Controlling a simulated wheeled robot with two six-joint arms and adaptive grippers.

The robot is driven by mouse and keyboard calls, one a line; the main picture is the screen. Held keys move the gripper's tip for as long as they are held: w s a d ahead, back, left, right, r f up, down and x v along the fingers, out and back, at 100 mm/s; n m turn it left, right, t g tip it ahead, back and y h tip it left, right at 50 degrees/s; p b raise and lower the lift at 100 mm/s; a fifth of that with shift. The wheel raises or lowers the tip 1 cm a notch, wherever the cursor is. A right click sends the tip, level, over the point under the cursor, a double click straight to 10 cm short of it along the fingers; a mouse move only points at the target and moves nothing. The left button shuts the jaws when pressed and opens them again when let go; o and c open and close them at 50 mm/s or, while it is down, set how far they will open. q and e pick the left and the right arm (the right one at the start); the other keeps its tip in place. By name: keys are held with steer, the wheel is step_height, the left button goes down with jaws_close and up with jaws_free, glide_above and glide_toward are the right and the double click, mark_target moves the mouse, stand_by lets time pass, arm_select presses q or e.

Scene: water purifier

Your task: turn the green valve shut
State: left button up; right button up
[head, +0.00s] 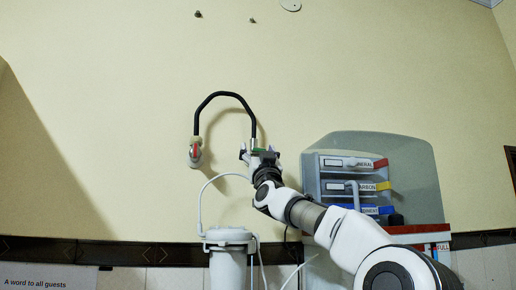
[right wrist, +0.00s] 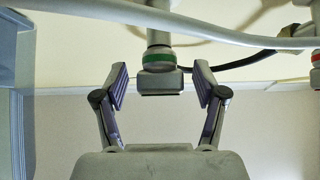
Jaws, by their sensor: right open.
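The green valve shows in the right wrist view as a grey pipe end with a green band (right wrist: 160,58) and a grey block-shaped handle below it. In the head view only a bit of green (head: 258,150) shows, with the gripper covering the rest. My right gripper (right wrist: 160,80) is open. Its two fingers stand on either side of the handle, with a visible gap on each side. In the head view the right gripper (head: 262,158) is up at the wall, at the right end of the black hose. My left gripper is not in view.
A white tube runs down to a white filter canister (head: 228,262).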

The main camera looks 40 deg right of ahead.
steer(key=c, duration=1.2)
steer(key=shift+o, duration=0.2)
steer(key=shift+m+g+h, duration=0.5)
steer(key=shift+m+h, duration=0.4)
steer(key=m+g+h+p, duration=0.1)
steer(key=m+g+h, duration=0.1)
steer(key=m, duration=0.1)
steer(key=m+g+h+p, duration=0.1)
steer(key=m+g+h, duration=0.1)
steer(key=m+g, duration=0.1)
steer(key=shift+a+r+m+h, duration=0.15)
steer(key=shift+m+h, duration=0.15)
steer(key=shift+m, duration=0.5)
steer(key=m+g+h+p, duration=0.1)
steer(key=m+g, duration=0.1)
steer(key=shift+m, duration=0.4)
steer(key=shift+m+g+h, duration=0.5)
steer(key=shift+m+g, duration=0.6)
steer(key=shift+m, duration=0.2)
steer(key=shift+g, duration=0.3)
steer(key=o, duration=1.2)
steer(key=shift+c, duration=0.2)
steer(key=shift+f, duration=0.2)
